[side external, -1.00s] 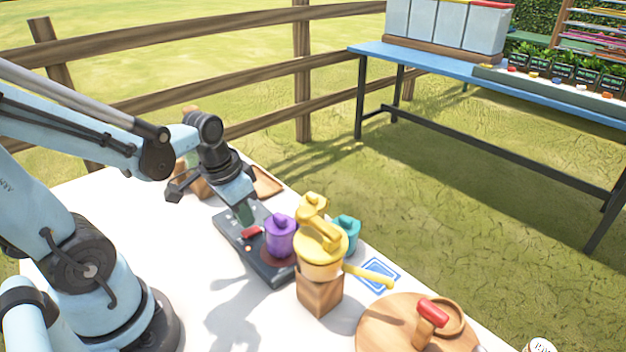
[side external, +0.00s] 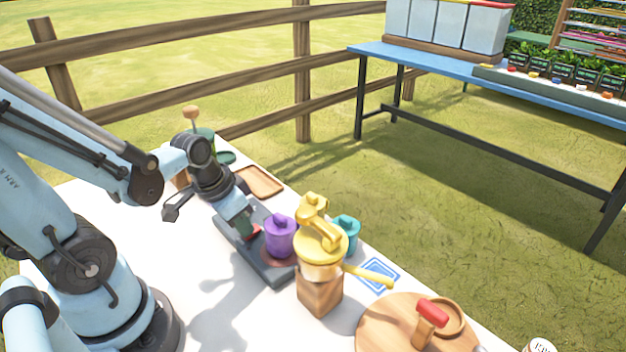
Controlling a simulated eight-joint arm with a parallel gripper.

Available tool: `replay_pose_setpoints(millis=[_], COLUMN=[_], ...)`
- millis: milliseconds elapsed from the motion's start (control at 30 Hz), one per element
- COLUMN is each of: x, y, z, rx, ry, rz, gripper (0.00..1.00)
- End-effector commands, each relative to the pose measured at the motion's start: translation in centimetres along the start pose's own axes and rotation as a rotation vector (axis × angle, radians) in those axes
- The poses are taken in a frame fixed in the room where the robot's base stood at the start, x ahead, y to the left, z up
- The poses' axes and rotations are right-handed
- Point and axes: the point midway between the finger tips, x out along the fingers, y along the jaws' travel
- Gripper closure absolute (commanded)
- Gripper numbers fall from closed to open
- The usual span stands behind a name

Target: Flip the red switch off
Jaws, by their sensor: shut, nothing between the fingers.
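The red switch (side external: 252,232) sits on a dark grey base plate (side external: 268,272) on the white table. Only part of the red switch shows; my gripper covers the rest. My gripper (side external: 243,232) is shut and empty, its tip pointing down right at the red switch. I cannot tell whether it touches the switch or which way the switch is tipped. A purple lidded pot (side external: 280,237) stands on the same base, just right of the switch.
A yellow grinder (side external: 320,245) on a wooden block and a teal pot (side external: 347,232) stand to the right. A round wooden board (side external: 385,335) lies at the front right. A wooden tray (side external: 260,182) lies behind. The table's left front is clear.

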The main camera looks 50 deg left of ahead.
Motion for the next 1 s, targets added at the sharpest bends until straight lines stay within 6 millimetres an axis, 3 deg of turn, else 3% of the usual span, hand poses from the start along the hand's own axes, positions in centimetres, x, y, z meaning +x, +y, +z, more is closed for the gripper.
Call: replay_pose_setpoints(millis=[1000], x=[-0.1], y=[0.0], z=[-1.6], rx=[0.001], ry=[-0.002], rz=[0.000], gripper=[1.00])
